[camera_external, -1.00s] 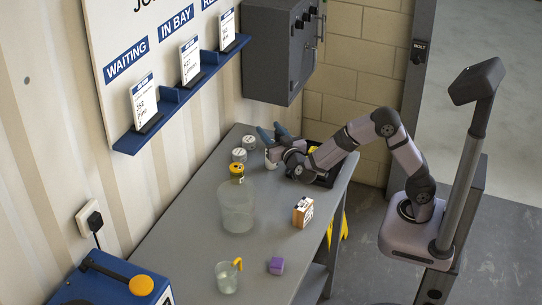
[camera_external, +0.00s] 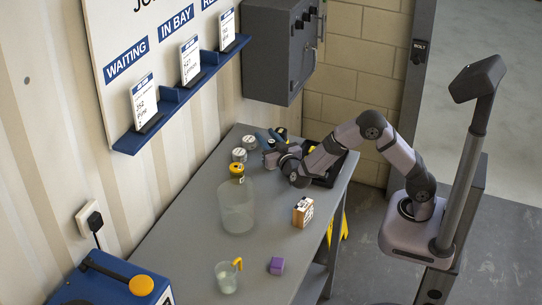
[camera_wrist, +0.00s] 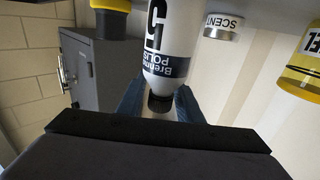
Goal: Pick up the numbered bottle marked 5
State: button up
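A white bottle (camera_wrist: 170,40) with a dark label band reading "Brenner POLISH" and a black cap fills the upper middle of the wrist view. Its large character is cut by the top edge, so I cannot be sure that it is a 5. My gripper (camera_wrist: 160,102) has blue fingers spread apart, one on each side behind the bottle's cap; contact cannot be told. In the external view my gripper (camera_external: 270,139) is low at the far end of the grey table (camera_external: 190,235); the bottle is hard to make out there.
Two pale-topped cans (camera_external: 239,155) and a yellow-capped container (camera_external: 237,170) stand left of my gripper. A clear tub (camera_external: 236,207), small box (camera_external: 302,212), purple block (camera_external: 276,266) and glass (camera_external: 227,278) stand nearer. The cabinet (camera_external: 279,50) hangs above.

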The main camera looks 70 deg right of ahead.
grip_shut()
notch_tip(320, 180, up, 10)
dwell(0.6)
